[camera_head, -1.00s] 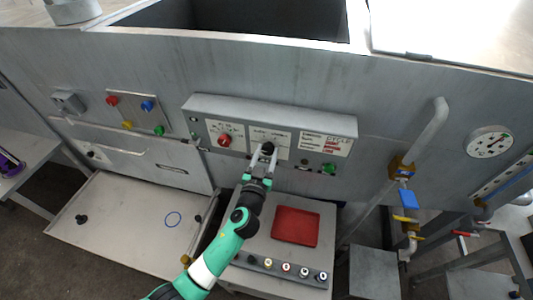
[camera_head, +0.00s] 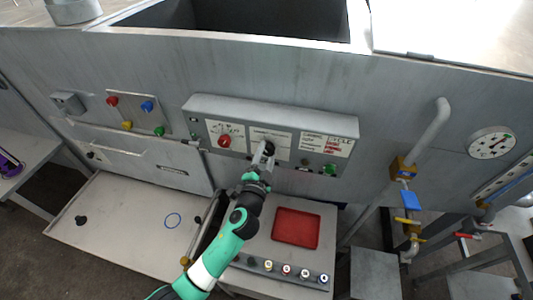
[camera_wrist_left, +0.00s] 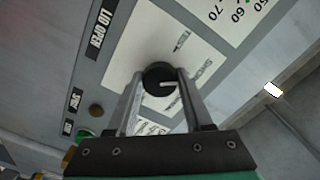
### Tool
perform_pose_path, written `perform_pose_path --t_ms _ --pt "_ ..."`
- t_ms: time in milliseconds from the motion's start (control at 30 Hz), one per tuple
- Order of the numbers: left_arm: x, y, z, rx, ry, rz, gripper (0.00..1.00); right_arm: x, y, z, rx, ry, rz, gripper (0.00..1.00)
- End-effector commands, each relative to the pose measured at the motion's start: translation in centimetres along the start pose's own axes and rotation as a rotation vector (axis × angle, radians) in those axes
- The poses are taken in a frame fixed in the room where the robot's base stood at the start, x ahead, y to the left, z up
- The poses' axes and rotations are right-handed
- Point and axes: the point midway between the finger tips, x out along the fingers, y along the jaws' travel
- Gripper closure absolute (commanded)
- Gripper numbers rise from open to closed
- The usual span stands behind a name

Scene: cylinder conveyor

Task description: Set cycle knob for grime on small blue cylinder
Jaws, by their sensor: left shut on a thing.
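The black cycle knob (camera_wrist_left: 159,76) sits on a white label plate (camera_wrist_left: 170,40) on the control panel, with a pale pointer line on its face. My left gripper (camera_wrist_left: 160,85) is shut on the knob, one finger on each side. In the head view the left gripper (camera_head: 262,158) reaches up to the panel at the knob (camera_head: 268,149). The label lettering is too small to read fully. No blue cylinder can be made out. My right gripper is not in view.
A red knob (camera_head: 225,141) is to the left on the panel, and a green button (camera_head: 329,169) to the right. A red tray (camera_head: 296,227) lies on the lower table. A pipe with valves (camera_head: 405,190) stands at the right.

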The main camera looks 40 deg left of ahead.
Motion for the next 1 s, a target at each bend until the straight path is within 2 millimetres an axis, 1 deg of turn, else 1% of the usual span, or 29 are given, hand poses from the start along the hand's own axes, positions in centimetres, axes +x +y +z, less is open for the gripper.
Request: perform_pose_path --t_ms 1000 --pt "0.0 -0.3 -0.3 0.965 0.001 -0.001 1.00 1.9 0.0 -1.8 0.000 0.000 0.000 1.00"
